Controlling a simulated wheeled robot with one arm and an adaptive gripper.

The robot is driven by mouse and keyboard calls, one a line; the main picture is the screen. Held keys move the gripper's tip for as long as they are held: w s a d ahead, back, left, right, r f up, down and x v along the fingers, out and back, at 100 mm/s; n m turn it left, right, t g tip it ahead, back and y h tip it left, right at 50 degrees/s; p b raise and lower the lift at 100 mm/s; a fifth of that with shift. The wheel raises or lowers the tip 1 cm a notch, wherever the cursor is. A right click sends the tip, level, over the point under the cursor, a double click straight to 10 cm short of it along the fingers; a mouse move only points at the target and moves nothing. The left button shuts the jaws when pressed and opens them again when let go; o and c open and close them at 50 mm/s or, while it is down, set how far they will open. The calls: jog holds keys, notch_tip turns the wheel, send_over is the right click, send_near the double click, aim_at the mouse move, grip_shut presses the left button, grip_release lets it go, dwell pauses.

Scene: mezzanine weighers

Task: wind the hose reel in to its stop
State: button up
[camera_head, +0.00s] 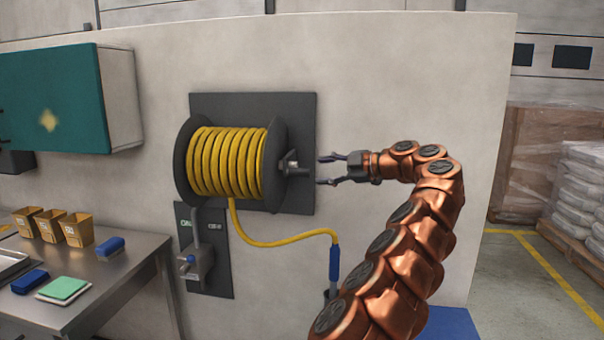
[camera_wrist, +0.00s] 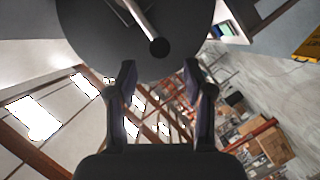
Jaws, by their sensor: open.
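The hose reel (camera_head: 278,150) is mounted on a dark wall plate, with several turns of yellow hose (camera_head: 228,161) wound on its drum. A free length of hose hangs below and curves right to a blue nozzle (camera_head: 334,262). The crank handle (camera_head: 297,172) sticks out from the reel's right flange. In the wrist view the dark flange (camera_wrist: 100,40) fills the top, and the crank's knob (camera_wrist: 159,47) lies just beyond the fingers, between their lines. My gripper (camera_head: 323,170) is open and empty, to the right of the crank and apart from it.
A valve box (camera_head: 197,266) is below the reel. Stacked sacks (camera_head: 580,190) are at far right, past open floor.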

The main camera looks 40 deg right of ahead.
aim_at(301, 173)
jog(key=p+x, duration=0.2)
jog(key=x, duration=0.4)
jog(key=shift+w+a+r, duration=0.1)
jog(key=shift+w, duration=0.05)
jog(key=shift+w+a+f, duration=0.2)
jog(key=shift+w+f, duration=0.1)
jog(key=shift+w, duration=0.3)
grip_shut()
